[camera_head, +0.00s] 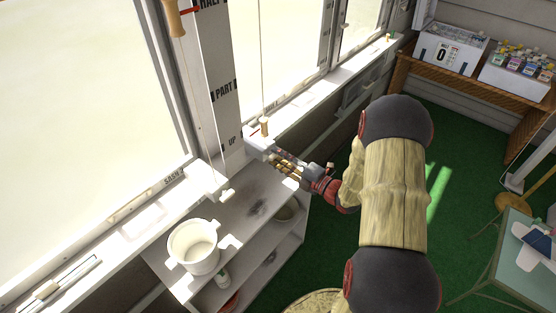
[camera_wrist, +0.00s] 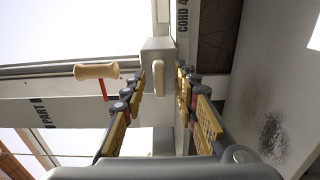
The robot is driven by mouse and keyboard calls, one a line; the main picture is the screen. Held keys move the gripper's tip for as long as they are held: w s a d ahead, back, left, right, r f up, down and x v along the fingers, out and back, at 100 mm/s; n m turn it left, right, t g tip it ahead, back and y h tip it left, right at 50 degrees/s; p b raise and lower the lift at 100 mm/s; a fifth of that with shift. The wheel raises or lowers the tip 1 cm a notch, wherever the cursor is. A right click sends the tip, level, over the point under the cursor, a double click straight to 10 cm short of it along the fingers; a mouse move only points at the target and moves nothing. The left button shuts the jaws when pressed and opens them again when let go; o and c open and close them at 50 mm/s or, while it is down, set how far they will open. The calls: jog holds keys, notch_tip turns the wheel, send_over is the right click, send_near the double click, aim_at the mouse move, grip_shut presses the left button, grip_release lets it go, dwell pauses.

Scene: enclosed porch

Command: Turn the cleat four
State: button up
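In the wrist view a small cream cleat (camera_wrist: 159,79) stands on a pale grey block (camera_wrist: 154,49), below the label "CORD 4" (camera_wrist: 182,15). My gripper (camera_wrist: 162,88) is open, with one finger on each side of the cleat. Gaps show between the cleat and both fingers. In the head view my gripper (camera_head: 278,158) reaches a white block (camera_head: 257,143) at the foot of the post marked "UP"; the cleat itself is not clear there. A wooden cord handle (camera_wrist: 96,71) with a red piece lies left of the fingers in the wrist view.
A white shelf (camera_head: 240,190) with a white pot (camera_head: 193,247) lies below my gripper. The lettered post (camera_head: 222,90) and windows border the left. Green floor lies right.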

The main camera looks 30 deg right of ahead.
jog(key=shift+w+a, duration=0.1)
jog(key=shift+w, duration=0.15)
jog(key=shift+c, duration=0.7)
grip_shut()
